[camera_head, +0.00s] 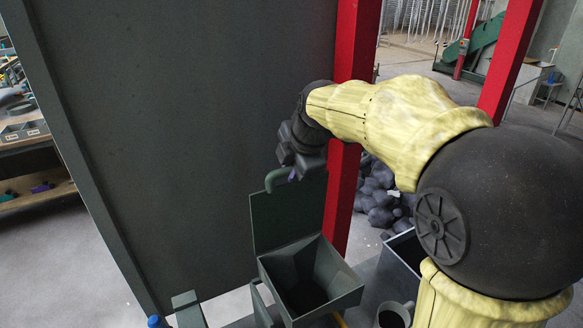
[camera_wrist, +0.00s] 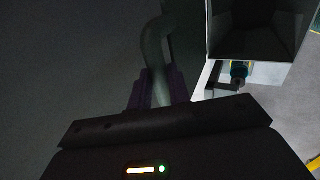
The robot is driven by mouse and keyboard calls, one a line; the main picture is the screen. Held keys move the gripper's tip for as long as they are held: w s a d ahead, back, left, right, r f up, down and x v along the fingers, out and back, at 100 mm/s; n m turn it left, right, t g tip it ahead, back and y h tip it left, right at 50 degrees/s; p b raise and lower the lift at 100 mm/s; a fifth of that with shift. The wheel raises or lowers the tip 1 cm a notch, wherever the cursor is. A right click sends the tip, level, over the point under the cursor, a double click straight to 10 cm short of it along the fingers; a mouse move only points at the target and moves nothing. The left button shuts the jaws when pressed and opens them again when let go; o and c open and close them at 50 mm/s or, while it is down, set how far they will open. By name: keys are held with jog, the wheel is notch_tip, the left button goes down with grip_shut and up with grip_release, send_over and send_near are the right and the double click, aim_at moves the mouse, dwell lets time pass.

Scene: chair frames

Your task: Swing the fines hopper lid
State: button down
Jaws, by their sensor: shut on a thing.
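The fines hopper (camera_head: 345,285) is a grey-green square bin with a funnel-shaped inside. Its lid (camera_head: 285,213) stands up, roughly vertical, at the hopper's back edge, so the mouth is open. A curved green handle (camera_head: 276,178) is at the lid's upper edge. My gripper (camera_head: 294,173) is at this handle with its purple fingers, partly hidden by my dark wrist. In the wrist view, the purple fingers of my gripper (camera_wrist: 152,90) are shut on the handle (camera_wrist: 153,50). The open hopper (camera_wrist: 260,45) shows at upper right there.
A big dark panel (camera_head: 190,120) stands close behind the lid. A red post (camera_head: 350,110) rises just right of it. A dark open bin (camera_head: 405,250) and a grey mug (camera_head: 394,314) stand right of the hopper. Dark rocks (camera_head: 380,195) lie behind.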

jog(key=shift+w+a, duration=0.1)
jog(key=shift+a, duration=0.05)
jog(key=shift+w+a+p, duration=0.25)
jog(key=shift+w, duration=0.3)
jog(key=shift+w+a+p, duration=0.2)
jog(key=shift+w, duration=0.35)
jog(key=c, duration=1.2)
grip_release()
jog(key=shift+w+f, duration=0.1)
jog(key=shift+c, duration=0.2)
jog(key=shift+s+f, duration=0.1)
jog(key=shift+s, duration=0.1)
jog(key=shift+s+f, duration=0.1)
jog(key=shift+f, duration=0.05)
jog(key=b+v, duration=0.3)
jog(key=v, duration=1.5)
jog(key=shift+r, duration=0.25)
jog(key=shift+w+a+f, duration=0.1)
jog(key=shift+w, duration=0.2)
